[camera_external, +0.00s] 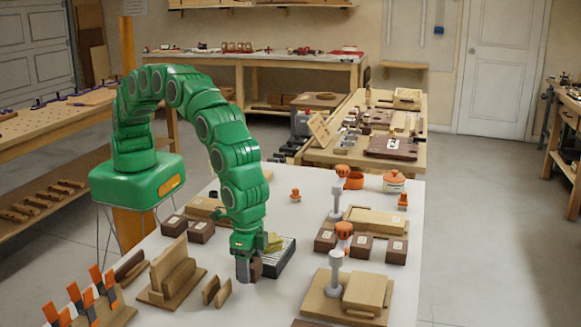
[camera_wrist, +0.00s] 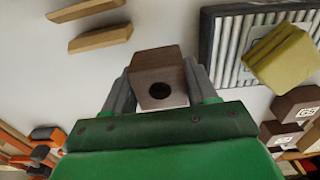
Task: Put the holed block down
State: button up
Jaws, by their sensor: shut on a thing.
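The holed block is a small dark brown wooden block with a round dark hole, seen in the wrist view (camera_wrist: 158,77). My gripper (camera_wrist: 160,85) is shut on it, with one grey finger on each side of the block. In the external view my gripper (camera_external: 245,268) points down at the front middle of the white table (camera_external: 300,195), with the brown block (camera_external: 256,268) at its tips. I cannot tell whether the block touches the table.
A grey ribbed tray (camera_external: 277,260) with a yellow-green block (camera_wrist: 279,55) is close on the right. Two loose wooden slats (camera_external: 216,291) stand to the left, beside a wooden holder (camera_external: 172,280). Brown labelled boxes (camera_external: 361,245) and a grey post stand (camera_external: 334,275) are farther right.

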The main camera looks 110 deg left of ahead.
jog(key=shift+w+d+f, duration=0.1)
jog(key=shift+f, duration=1.7)
jog(key=o, duration=0.8)
jog(key=shift+f, duration=0.1)
jog(key=shift+o, duration=0.2)
notch_tip(320, 180, up, 12)
jog(key=shift+w+f, duration=0.1)
jog(key=shift+o, duration=1.1)
jog(key=shift+r, duration=0.3)
